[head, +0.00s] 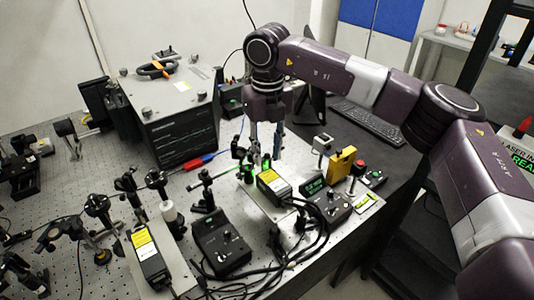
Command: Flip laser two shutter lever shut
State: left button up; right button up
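Two black laser boxes with yellow labels are on the bench. One laser (273,184) sits on a metal plate right of centre. The other laser (147,252) sits on a plate at the front left. I cannot tell which is laser two. Small mounts with green parts stand at the far end of the right laser; a shutter lever is too small to make out. My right gripper (265,150) points down over these mounts, just beyond that laser. Its fingers look apart, with nothing clearly held; contact with the mounts cannot be told. My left gripper is not in view.
Black control boxes (221,247) with cables stand in front. A yellow block (342,163) and a red button (358,168) are at the right. A large black instrument (178,120) stands behind left. Optics mounts (98,209) crowd the left. A keyboard (369,123) lies behind.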

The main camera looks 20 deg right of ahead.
aim_at(267, 156)
notch_tip(267, 156, up, 11)
jog(key=shift+s+a+r, duration=0.15)
jog(key=shift+s, duration=0.15)
